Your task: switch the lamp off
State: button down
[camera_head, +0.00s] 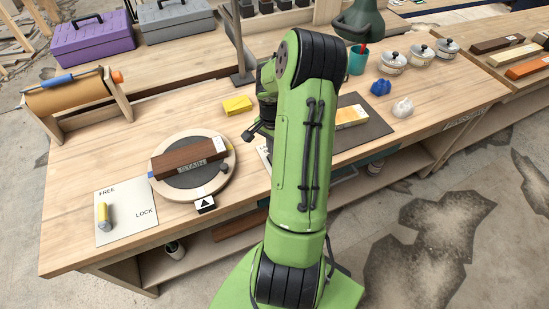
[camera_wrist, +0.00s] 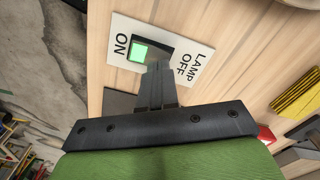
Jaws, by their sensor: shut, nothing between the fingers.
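The lamp switch (camera_wrist: 140,52) is a dark rocker on a white plate (camera_wrist: 198,50) marked "ON" at one end and "LAMP OFF" at the other. A green lit face shows at the ON end. My gripper (camera_wrist: 159,68) is shut and empty, its tips over the rocker, beside the green face toward the OFF end. I cannot tell whether they touch. In the head view my gripper (camera_head: 249,134) is low over the bench, and my arm hides most of the plate (camera_head: 264,152). A dark green lamp shade (camera_head: 362,20) hangs at the top.
A yellow block (camera_head: 237,105) lies on the bench near my gripper. A round turntable (camera_head: 222,178) with a brown stain block (camera_head: 188,158) is at left. A dark mat (camera_head: 366,131), a blue lump (camera_head: 380,87) and a white lump (camera_head: 402,107) are at right.

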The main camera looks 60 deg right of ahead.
jog(key=shift+f+b, duration=0.75)
jog(key=shift+f, duration=0.2)
dwell(0.6)
notch_tip(320, 180, up, 7)
jog(key=p, duration=0.5)
jog(key=shift+r+p, duration=0.1)
jog(key=shift+p, duration=0.25)
